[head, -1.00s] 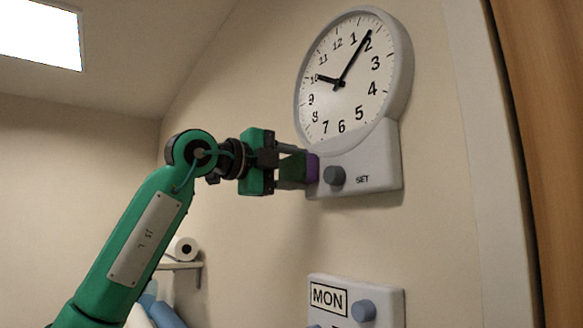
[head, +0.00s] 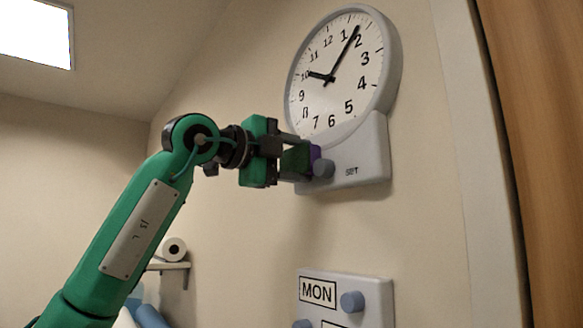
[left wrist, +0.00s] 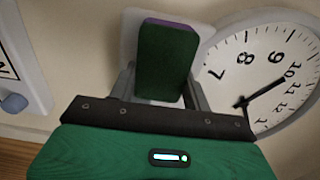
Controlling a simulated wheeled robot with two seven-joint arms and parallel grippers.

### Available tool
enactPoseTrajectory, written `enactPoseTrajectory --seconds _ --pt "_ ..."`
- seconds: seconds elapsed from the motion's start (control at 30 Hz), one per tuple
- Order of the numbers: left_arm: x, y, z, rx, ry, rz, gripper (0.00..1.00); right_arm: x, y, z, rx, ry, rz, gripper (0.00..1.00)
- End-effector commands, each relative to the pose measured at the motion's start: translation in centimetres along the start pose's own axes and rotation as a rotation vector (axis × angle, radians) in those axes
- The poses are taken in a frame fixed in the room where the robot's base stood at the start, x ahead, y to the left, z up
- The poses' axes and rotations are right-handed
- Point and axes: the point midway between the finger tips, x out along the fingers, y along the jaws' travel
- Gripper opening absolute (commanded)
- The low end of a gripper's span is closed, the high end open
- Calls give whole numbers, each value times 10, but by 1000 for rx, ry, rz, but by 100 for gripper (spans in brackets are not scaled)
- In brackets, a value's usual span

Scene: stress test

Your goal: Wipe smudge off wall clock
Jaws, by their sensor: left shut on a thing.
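The round wall clock (head: 338,95) has a white face and grey rim, on a light base panel (head: 362,160) with a round grey knob (head: 323,168) and the word SET. The clock also shows at the right of the left wrist view (left wrist: 258,72). My left gripper (head: 298,160) is shut on a dark green block with a purple face (left wrist: 167,62). The block is at the base panel's left side, beside the knob and below the dial. I cannot tell if it touches the panel. I cannot make out a smudge on the clock. My right gripper is not in view.
Below the clock is a second wall panel (head: 375,290) marked MON, with grey-blue knobs. A wooden door or panel (head: 535,150) stands at the right. A small shelf (head: 170,266) with a paper roll (head: 174,249) is at the lower left.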

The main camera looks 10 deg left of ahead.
Motion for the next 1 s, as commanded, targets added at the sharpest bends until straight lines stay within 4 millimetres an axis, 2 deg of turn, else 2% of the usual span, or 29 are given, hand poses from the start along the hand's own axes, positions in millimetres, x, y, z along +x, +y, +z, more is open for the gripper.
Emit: enactPoseTrajectory --seconds 0.17,0.6,1.0 --pt "1 -1 2 0 4 0 31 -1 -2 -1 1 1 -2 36" --pt "4 0 39 -2 1 2 31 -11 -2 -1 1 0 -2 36" --pt "1 2 41 -1 0 2 31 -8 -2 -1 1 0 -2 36"
